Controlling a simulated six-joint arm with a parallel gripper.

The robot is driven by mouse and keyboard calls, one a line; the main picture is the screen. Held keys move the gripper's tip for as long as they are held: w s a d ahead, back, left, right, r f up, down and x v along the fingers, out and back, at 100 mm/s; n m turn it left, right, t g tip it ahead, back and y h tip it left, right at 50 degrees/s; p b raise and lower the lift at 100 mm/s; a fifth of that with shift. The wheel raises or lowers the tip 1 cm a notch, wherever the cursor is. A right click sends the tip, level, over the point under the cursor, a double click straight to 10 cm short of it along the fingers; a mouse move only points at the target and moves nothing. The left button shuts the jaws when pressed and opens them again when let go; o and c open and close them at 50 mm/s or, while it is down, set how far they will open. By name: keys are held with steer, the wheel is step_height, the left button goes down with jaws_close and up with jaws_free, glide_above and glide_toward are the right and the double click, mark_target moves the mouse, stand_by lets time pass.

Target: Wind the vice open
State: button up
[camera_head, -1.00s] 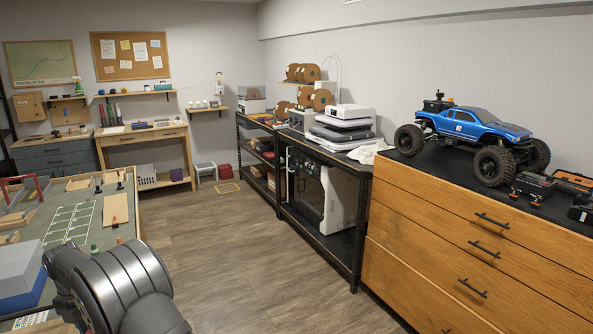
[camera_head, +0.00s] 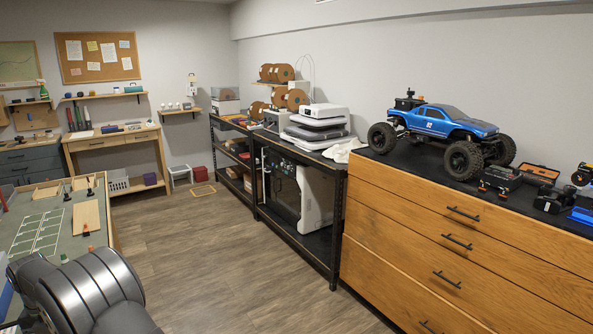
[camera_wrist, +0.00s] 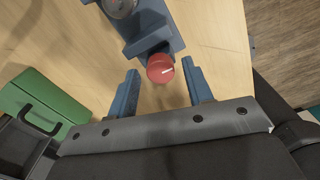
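In the wrist view, a round red knob (camera_wrist: 160,69) with a white line on its face sits at the end of a blue body (camera_wrist: 154,29), which looks like the vice. A round grey metal part (camera_wrist: 120,7) shows at its top. My gripper (camera_wrist: 161,74) is open, with one blue finger on each side of the knob. Gaps show between the fingers and the knob, so it is not gripped. How far apart the vice's jaws are cannot be told. In the head view neither my gripper nor the vice shows.
A green block (camera_wrist: 42,104) and a dark object (camera_wrist: 22,140) lie left of my gripper on the pale wood surface (camera_wrist: 216,35). In the head view a blue RC truck (camera_head: 447,122) stands on a drawer cabinet (camera_head: 440,240) at the right.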

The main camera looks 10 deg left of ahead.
steer(key=shift+o, duration=0.4)
steer(key=shift+r, duration=3)
steer(key=shift+f, duration=0.1)
step_height(320, 180, down, 6)
steer(key=shift+d+r, duration=0.1)
steer(key=shift+m, duration=1.3)
steer(key=shift+n, duration=0.3)
